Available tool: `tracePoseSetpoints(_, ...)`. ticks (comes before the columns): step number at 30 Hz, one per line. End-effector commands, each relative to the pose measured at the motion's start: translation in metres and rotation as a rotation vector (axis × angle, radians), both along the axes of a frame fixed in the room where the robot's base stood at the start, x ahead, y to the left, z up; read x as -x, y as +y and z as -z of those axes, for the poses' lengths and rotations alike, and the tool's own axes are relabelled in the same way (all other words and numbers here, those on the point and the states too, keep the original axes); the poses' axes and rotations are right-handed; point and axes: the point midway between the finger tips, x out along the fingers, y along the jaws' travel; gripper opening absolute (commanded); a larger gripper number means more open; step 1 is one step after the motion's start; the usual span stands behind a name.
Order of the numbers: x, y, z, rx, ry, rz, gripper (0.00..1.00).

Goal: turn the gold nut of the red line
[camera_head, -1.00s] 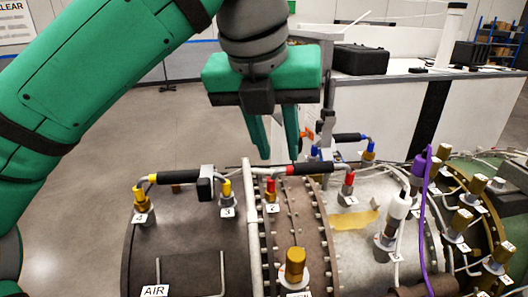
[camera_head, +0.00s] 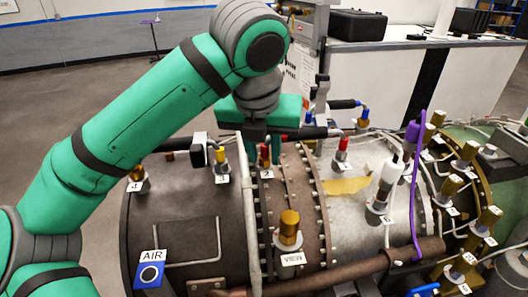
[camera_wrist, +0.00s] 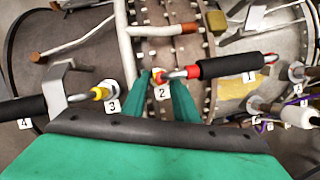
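The red line is a black-sleeved tube (camera_wrist: 230,66) with a red collar at each end. Its left end meets a red and gold fitting (camera_head: 265,158) beside the tag marked 2. In the wrist view, that fitting (camera_wrist: 160,75) and the tag (camera_wrist: 161,92) lie between my fingertips. The gold nut itself is small and partly hidden there. My gripper (camera_head: 262,150) points down over this end, with one finger on each side. In the wrist view, my gripper (camera_wrist: 162,88) is open, with a gap between its fingers. Contact with the nut cannot be told.
A yellow-ended line (camera_wrist: 97,94) with a grey bracket (camera_head: 199,148) stands close on the left. The red line's right fitting (camera_head: 343,148) is further right. A large gold fitting (camera_head: 289,230) stands in front. White and purple lines (camera_head: 387,180) rise at the right.

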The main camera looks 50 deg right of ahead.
Motion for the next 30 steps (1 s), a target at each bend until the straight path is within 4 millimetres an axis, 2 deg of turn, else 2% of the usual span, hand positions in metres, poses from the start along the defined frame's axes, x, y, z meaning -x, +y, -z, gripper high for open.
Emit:
tracePoseSetpoints(9, -0.0007, -0.001, 0.003, 0.001, -0.001, 0.0, 0.27)
tracePoseSetpoints(10, -0.0007, -0.001, 0.003, 0.0, 0.0, 0.0, 0.24)
tracePoseSetpoints(13, -0.0006, -0.001, 0.0029, 0.0, 0.0, 0.0, 0.0)
tracePoseSetpoints(23, -0.0008, -0.0007, 0.0027, 0.001, 0.001, 0.023, 0.0)
tracePoseSetpoints(30, -0.0025, 0.0006, 0.0029, 0.0, 0.001, 0.136, 0.0)
